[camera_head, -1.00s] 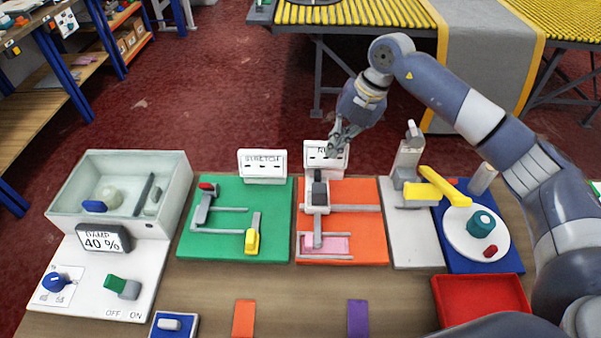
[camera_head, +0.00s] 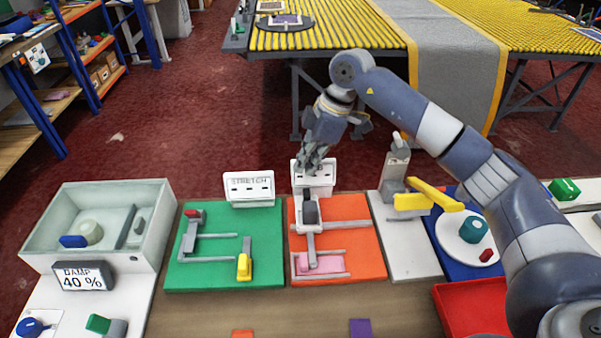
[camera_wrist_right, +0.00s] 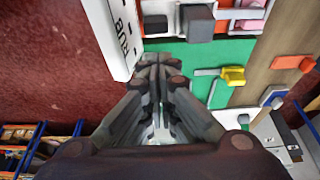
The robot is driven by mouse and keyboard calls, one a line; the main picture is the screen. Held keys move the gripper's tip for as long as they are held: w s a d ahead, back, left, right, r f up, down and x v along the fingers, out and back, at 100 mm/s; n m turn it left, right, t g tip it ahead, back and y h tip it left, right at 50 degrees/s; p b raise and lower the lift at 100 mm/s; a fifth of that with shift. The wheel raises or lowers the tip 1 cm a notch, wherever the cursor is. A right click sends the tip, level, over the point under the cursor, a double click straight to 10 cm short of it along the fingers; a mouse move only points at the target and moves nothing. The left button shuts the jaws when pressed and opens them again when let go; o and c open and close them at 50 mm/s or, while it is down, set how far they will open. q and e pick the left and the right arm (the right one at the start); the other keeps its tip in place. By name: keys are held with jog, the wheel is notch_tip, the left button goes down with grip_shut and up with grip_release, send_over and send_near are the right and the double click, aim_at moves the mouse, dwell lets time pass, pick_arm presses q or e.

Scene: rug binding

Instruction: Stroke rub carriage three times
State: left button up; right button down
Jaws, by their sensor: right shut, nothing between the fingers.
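The rub carriage (camera_head: 309,228) is a pale slider with a dark grey block-shaped handle (camera_head: 310,211), at the left part of the orange board (camera_head: 355,262). Its arm reaches forward over a pink strip (camera_head: 325,264) between grey rails. The handle also shows near the top of the right wrist view (camera_wrist_right: 199,23). My right gripper (camera_head: 307,167) is shut and empty, in front of the white RUB sign (camera_head: 315,178) in the head view and apart from the handle. The sign also shows beside the fingers in the right wrist view (camera_wrist_right: 116,35). My left gripper is not in view.
The green board (camera_head: 215,272) with the STRETCH sign (camera_head: 249,188) stands left of the orange board. A grey board (camera_head: 407,255) with a yellow lever (camera_head: 435,195) stands right. A red tray (camera_head: 470,310) lies at the front right.

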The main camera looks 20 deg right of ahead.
jog(key=p+x, duration=0.1)
jog(key=x, duration=0.7)
jog(key=shift+a+f+p, duration=0.1)
jog(key=shift+f+p, duration=0.2)
jog(key=shift+p, duration=0.05)
jog(key=s+d, duration=0.1)
jog(key=d, duration=0.3)
jog(key=s+d+p, duration=0.1)
jog(key=d, duration=0.3)
jog(key=s+d, duration=0.1)
jog(key=d, duration=0.4)
jog(key=shift+s, duration=0.4)
jog(key=shift+d, duration=0.15)
